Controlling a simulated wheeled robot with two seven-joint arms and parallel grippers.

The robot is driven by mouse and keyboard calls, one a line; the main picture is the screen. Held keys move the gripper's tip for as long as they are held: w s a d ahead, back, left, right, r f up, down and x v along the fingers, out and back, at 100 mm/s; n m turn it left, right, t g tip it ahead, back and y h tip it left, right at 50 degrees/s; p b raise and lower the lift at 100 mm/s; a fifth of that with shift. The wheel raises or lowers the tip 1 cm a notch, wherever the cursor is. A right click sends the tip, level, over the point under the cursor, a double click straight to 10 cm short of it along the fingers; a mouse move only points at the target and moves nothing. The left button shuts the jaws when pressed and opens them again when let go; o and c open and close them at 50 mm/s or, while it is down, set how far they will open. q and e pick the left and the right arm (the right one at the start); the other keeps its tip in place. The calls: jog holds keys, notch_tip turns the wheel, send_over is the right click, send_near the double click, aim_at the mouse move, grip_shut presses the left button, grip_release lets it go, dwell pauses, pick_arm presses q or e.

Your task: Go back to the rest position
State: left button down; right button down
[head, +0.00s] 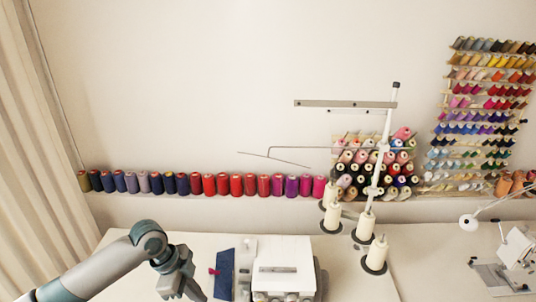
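My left arm comes in from the lower left, and its gripper (181,290) hangs downward over the white table, close to the bottom edge of the picture. Its two dark grey fingers look spread apart, with nothing visible between them. The lowest part of the fingers is at the picture's edge. My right arm and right gripper are not in view.
A white sewing machine (281,270) stands right of my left gripper, with dark blue fabric (224,274) between them. Thread cones (376,254) and a tall thread stand (383,150) are further right. A row of spools (236,185) lines the wall; a curtain (35,150) hangs left.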

pick_arm(q)
jog(key=s+d+f+n+t, duration=0.1)
jog(key=s+d+f+n, duration=0.25)
jog(key=s, duration=0.35)
jog(key=s+d+f+n+t, duration=0.2)
jog(key=s+d+f+n, duration=0.15)
jog(key=s, duration=0.35)
jog(key=s+a+f+n+y, duration=0.1)
jog(key=s+a+n+y, duration=0.1)
jog(key=s+a+n, duration=0.5)
jog(key=s+a+n+y, duration=0.2)
jog(key=s+a, duration=0.2)
jog(key=s, duration=0.5)
notch_tip(320, 180, down, 35)
jog(key=b, duration=0.8)
jog(key=s+a+f+g+b, duration=0.1)
jog(key=s+f+b, duration=0.2)
jog(key=s+f, duration=0.6)
jog(key=s+a+f+g+b, duration=0.1)
jog(key=s+f+b, duration=0.3)
jog(key=s+f, duration=0.5)
notch_tip(320, 180, down, 8)
jog(key=shift+s+a+f, duration=0.15)
jog(key=shift+s+a, duration=0.2)
jog(key=shift+a, duration=0.3)
jog(key=shift+a, duration=0.1)
